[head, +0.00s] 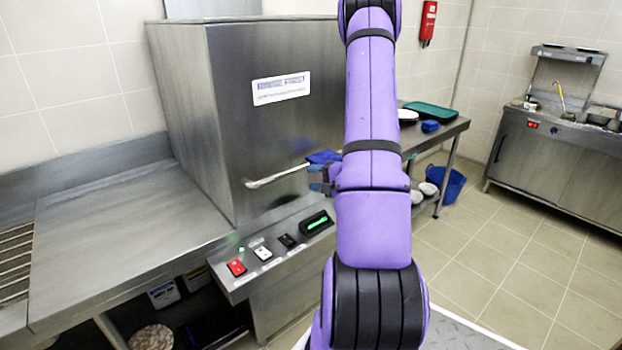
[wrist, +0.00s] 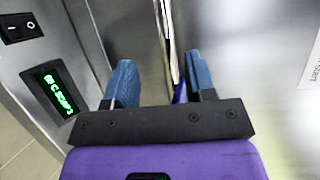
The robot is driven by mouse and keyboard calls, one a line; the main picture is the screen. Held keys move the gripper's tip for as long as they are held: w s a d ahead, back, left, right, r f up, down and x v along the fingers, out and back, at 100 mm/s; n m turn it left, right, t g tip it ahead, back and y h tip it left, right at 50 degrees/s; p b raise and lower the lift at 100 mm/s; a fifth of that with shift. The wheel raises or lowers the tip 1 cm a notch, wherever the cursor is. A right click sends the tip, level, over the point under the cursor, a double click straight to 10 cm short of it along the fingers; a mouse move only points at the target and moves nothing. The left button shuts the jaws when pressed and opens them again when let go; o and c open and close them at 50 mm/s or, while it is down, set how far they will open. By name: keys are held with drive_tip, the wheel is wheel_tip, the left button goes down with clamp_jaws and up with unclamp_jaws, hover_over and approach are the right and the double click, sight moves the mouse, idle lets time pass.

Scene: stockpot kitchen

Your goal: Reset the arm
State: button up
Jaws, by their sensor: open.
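My purple arm reaches up the middle of the head view. My gripper's blue fingers (wrist: 163,82) are apart in the wrist view, with the thin metal handle bar (wrist: 170,35) of the dishwasher hood passing between or just beyond them. I cannot tell whether they touch it. In the head view the fingertips are mostly hidden behind my arm, with a bit of blue showing beside the handle (head: 277,176). The steel dishwasher hood (head: 240,130) is down over its base.
A control panel with a red switch (head: 236,267) and a green-lit display (head: 317,223) sits below the hood; the display (wrist: 55,92) is left of my gripper. A steel counter (head: 120,240) is at left. A table with a green tray (head: 430,110) stands behind. Open tiled floor lies right.

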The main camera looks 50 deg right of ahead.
idle(0.4)
drive_tip(key=w+a+r+n+g+y, duration=0.1)
drive_tip(key=a+r+n+g+y, duration=0.2)
drive_tip(key=a+r, duration=0.4)
drive_tip(key=a+r+n+g+y, duration=0.2)
drive_tip(key=a+r+n+g, duration=0.15)
drive_tip(key=a, duration=0.65)
drive_tip(key=w+a+r+n+g+y, duration=0.1)
drive_tip(key=a+r+n+g+y, duration=0.2)
drive_tip(key=a+r, duration=0.4)
drive_tip(key=s+a+r+n+h, duration=0.3)
drive_tip(key=s+a+r+h, duration=0.2)
drive_tip(key=s, duration=0.3)
drive_tip(key=s+a+r+n+h, duration=0.4)
drive_tip(key=s+a, duration=0.3)
drive_tip(key=s, duration=0.2)
drive_tip(key=shift+s+a+r+g+h, duration=0.15)
drive_tip(key=shift+r+g+h, duration=0.3)
drive_tip(key=shift+r+h, duration=0.25)
drive_tip(key=shift+n, duration=0.25)
